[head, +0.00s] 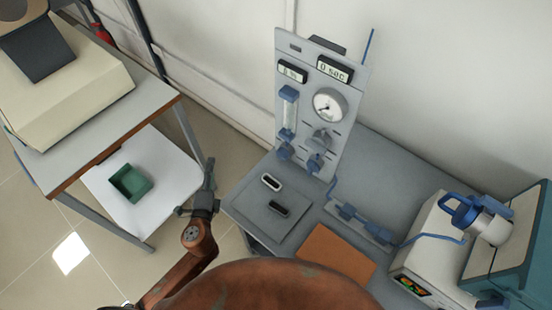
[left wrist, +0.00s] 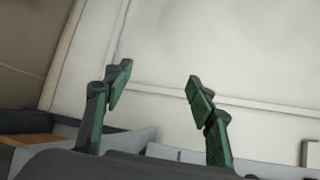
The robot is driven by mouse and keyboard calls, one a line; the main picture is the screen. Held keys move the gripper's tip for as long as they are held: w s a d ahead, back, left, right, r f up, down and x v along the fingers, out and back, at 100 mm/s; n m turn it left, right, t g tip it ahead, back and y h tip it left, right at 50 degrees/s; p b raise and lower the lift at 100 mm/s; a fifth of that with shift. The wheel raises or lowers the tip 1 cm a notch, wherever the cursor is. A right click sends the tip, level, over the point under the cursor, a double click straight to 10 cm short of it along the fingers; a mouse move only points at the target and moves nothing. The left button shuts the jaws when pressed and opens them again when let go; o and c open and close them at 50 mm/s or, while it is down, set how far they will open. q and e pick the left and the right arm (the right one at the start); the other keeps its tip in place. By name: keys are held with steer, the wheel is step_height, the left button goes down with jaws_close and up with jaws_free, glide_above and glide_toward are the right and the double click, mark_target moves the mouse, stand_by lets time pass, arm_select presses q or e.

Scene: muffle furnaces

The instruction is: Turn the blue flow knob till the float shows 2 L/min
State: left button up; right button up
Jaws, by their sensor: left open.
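The grey gas panel (head: 307,132) stands upright on the bench by the wall. Its clear flow tube (head: 289,112) with blue end fittings is on the left side. A blue knob (head: 285,152) sits below the tube, and another blue knob (head: 315,163) is lower right of it. The float and scale are too small to read. My left gripper (head: 201,188) is left of the bench, apart from the panel and knobs. In the left wrist view its two fingers (left wrist: 158,82) are spread, with nothing between them and bare wall beyond. My right gripper is not in view.
A round gauge (head: 329,104) and two displays are on the panel. Two small switches lie on a grey plate (head: 270,208), near an orange mat (head: 338,252). A cream device (head: 432,255) is at right. A trolley with a green tray (head: 130,183) stands left.

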mark_target(280, 156)
arm_select(q)
steer(key=w+d+r+m+t+h, duration=0.1)
steer(key=d+r+m+t+h, duration=0.1)
steer(key=d+r+m+h, duration=0.5)
steer(key=d+f+m+g+h, duration=0.1)
steer(key=d+m, duration=0.3)
steer(key=s+d+f+m+g+h, duration=0.1)
steer(key=d+m+h, duration=0.1)
steer(key=d+m, duration=0.2)
steer(key=d+f+m+h, duration=0.1)
steer(key=d+m, duration=0.3)
steer(key=m, duration=0.2)
steer(key=shift+s+f+g+h, duration=0.3)
steer(key=shift+f+g, duration=0.1)
steer(key=shift+m, duration=0.3)
steer(key=x, duration=0.6)
steer(key=shift+p, duration=0.3)
steer(key=shift+w+d+f, duration=0.1)
steer(key=shift+w+d, duration=0.35)
steer(key=shift+w, duration=0.15)
